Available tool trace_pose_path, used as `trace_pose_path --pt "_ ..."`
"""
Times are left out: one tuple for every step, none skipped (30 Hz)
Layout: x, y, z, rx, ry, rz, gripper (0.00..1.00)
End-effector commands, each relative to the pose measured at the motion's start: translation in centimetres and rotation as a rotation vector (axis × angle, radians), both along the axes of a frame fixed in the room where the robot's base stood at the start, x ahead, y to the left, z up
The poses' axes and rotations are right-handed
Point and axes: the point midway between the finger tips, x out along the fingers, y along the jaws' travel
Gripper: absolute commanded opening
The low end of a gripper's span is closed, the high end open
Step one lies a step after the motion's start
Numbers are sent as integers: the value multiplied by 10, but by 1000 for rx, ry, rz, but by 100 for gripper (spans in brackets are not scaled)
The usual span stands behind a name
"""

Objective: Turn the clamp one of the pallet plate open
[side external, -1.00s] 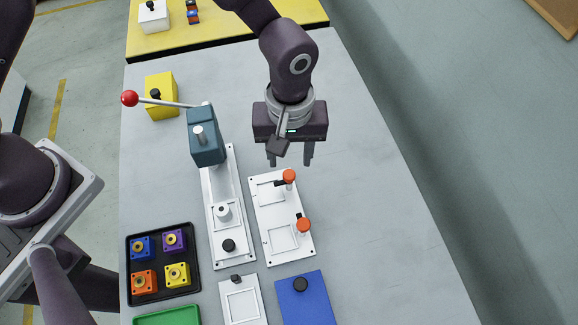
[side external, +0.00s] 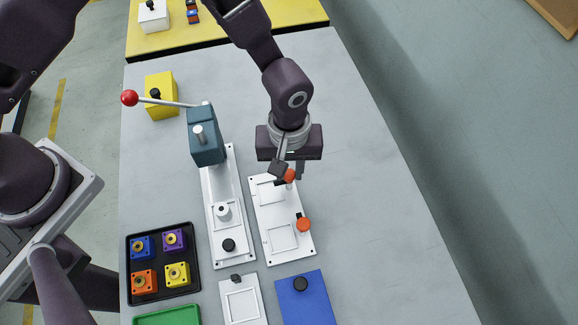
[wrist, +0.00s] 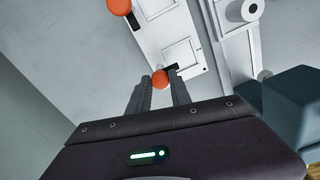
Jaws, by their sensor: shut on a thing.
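The pallet plate (side external: 268,216) is a white plate lying on the grey table, with two orange-knobbed clamps. My gripper (side external: 288,177) is down at the far clamp (side external: 290,175) and shut on its orange knob; the wrist and fingers hide part of it in the side view. In the wrist view the knob (wrist: 160,78) sits between my two fingertips (wrist: 159,82), with a dark clamp arm beside it. The near clamp's orange knob (side external: 303,225) stands free at the plate's right edge; it also shows in the wrist view (wrist: 119,6).
Left of the plate stands a press with a teal head (side external: 206,135) and red-ball lever (side external: 129,98), close to my gripper. A black tray (side external: 188,291) holds coloured blocks. The table to the right is clear.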

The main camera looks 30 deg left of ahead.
Motion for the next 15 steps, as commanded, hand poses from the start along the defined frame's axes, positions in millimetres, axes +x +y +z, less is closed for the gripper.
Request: trace_pose_path --pt "0 0 0 -1 -1 -1 0" --pt "0 0 0 -1 -1 -3 0" --pt "0 0 0 -1 -1 -8 0" --pt "0 0 0 -1 -1 -13 0" --pt "0 0 0 -1 -1 -20 0" --pt "0 0 0 -1 -1 -32 0" --pt "0 0 0 -1 -1 -42 0" --pt "0 0 0 -1 -1 -54 0" --pt "0 0 0 -1 -1 -74 0" --pt "0 0 0 -1 0 -90 0" --pt "0 0 1 -1 0 -110 0" --pt "0 0 1 -1 0 -138 0" --pt "0 0 1 -1 0 -162 0" --pt "1 0 1 -1 0 -185 0" --pt "1 0 1 -1 0 -219 0"
